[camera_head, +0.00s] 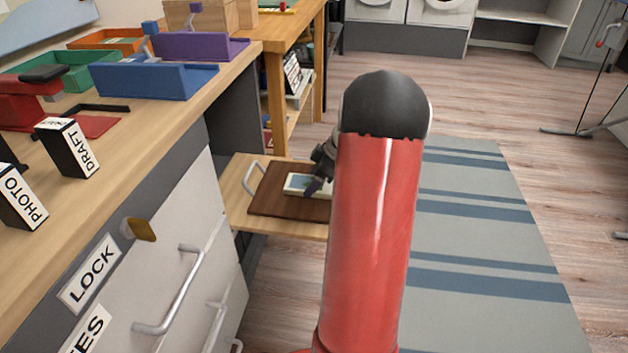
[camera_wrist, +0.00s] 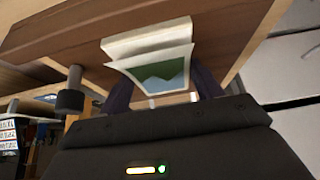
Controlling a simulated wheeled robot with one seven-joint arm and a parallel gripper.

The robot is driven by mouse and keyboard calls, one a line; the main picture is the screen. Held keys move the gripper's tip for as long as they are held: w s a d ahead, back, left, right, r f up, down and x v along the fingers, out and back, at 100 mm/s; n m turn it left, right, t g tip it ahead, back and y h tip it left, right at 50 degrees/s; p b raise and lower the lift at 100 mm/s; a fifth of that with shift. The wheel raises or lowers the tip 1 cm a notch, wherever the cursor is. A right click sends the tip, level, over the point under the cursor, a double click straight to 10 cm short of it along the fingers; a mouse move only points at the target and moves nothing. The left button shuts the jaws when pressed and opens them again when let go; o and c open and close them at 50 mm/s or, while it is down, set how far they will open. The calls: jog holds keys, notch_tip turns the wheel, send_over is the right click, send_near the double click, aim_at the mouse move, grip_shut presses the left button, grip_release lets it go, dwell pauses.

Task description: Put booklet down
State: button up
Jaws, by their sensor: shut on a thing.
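The booklet has pale edges and a cover picture of green hills under blue. In the head view the booklet (camera_head: 296,181) is at the dark brown board (camera_head: 275,205) on a low wooden surface. In the wrist view the booklet (camera_wrist: 165,73) shows between my two dark fingers, against the brown board (camera_wrist: 60,35). My gripper (camera_head: 316,187) is shut on the booklet; it also shows in the wrist view (camera_wrist: 163,88). I cannot tell whether the booklet rests on the board or is just above it. My red arm hides the board's right part.
A metal handle (camera_head: 252,180) stands at the low surface's left. The desk (camera_head: 140,190) at left holds a blue tray (camera_head: 155,82), a purple tray (camera_head: 200,46) and blocks marked DRAFT (camera_head: 75,147) and PHOTO (camera_head: 20,200). Drawer handles (camera_head: 170,290) stick out below. A striped rug (camera_head: 480,240) lies at right.

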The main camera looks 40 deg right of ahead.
jog(key=o, duration=1)
